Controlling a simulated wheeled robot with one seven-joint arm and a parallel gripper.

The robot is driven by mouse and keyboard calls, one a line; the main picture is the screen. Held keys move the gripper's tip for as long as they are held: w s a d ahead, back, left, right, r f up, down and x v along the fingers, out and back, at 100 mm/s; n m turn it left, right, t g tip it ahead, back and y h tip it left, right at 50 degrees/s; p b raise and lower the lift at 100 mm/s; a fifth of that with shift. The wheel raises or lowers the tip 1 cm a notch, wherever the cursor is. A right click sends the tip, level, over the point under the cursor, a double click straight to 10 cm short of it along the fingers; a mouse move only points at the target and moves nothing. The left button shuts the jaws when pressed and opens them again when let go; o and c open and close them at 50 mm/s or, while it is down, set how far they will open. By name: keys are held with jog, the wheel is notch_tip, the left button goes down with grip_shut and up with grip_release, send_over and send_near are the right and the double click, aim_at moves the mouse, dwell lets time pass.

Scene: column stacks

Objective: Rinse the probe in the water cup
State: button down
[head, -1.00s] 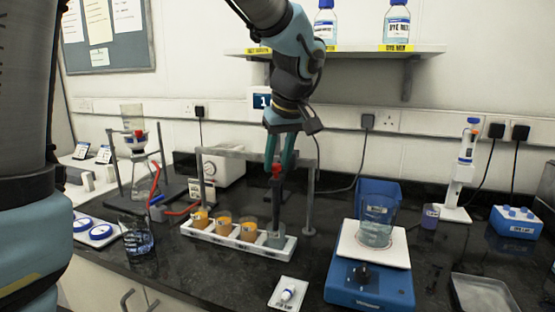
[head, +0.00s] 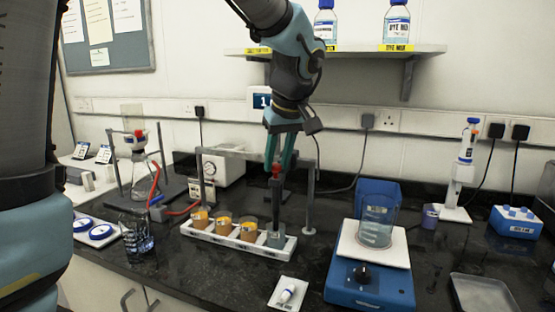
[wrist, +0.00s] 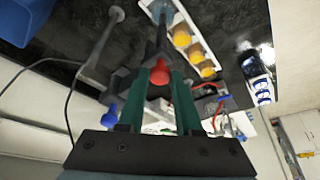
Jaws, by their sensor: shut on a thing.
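My gripper (head: 278,168) is shut on the red knob of the probe (head: 276,198). The dark probe hangs upright below the fingers. In the wrist view the red knob (wrist: 160,73) sits between the green fingers. The water cup (head: 276,237), clear with pale bluish liquid, stands in the right end of a white rack (head: 238,244). The probe's lower end reaches the cup's mouth and seems to be inside it; the tip is hard to make out. Several cups of orange liquid (head: 224,227) stand to its left in the rack.
A grey frame (head: 310,200) stands behind and beside the rack, close to my gripper. A glass of dark blue liquid (head: 136,236) is at the left. A small white tray (head: 288,293) lies in front.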

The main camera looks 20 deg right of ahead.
notch_tip(320, 180, up, 6)
jog(key=shift+r+p, duration=0.15)
jog(key=shift+p, duration=0.95)
jog(key=c, duration=0.9)
grip_release()
jog(key=shift+r, duration=0.1)
jog(key=o, duration=0.3)
jog(key=b+v, duration=0.2)
jog(key=v, duration=0.8)
jog(key=shift+s+r, duration=0.25)
